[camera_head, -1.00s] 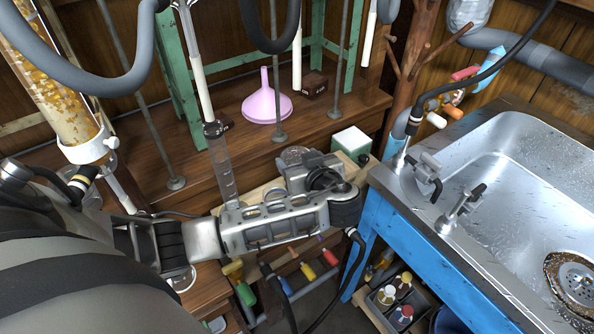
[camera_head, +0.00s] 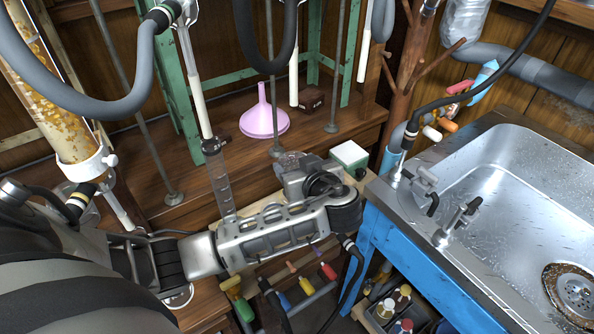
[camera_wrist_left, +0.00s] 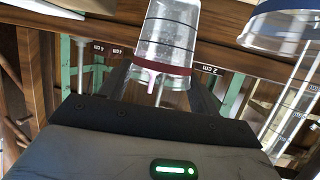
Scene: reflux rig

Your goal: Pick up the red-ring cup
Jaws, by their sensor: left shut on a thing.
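The red-ring cup (camera_wrist_left: 168,45) is clear, with dark lines and a red band, and stands between my left gripper's fingers in the left wrist view. My left gripper (camera_wrist_left: 160,85) is shut on it. In the head view my left gripper (camera_head: 298,172) is largely hidden behind my own wrist, and a clear part of a cup (camera_head: 290,159) shows just beyond it. I cannot tell whether the cup touches the wood below. My right gripper is not in view.
A blue-ring clear vessel (camera_wrist_left: 285,25) is close beside the held cup. A graduated cylinder (camera_head: 220,180) stands left of my gripper. A pink funnel (camera_head: 264,118) and a white-topped green box (camera_head: 348,154) are behind. The metal sink (camera_head: 490,190) is on the right.

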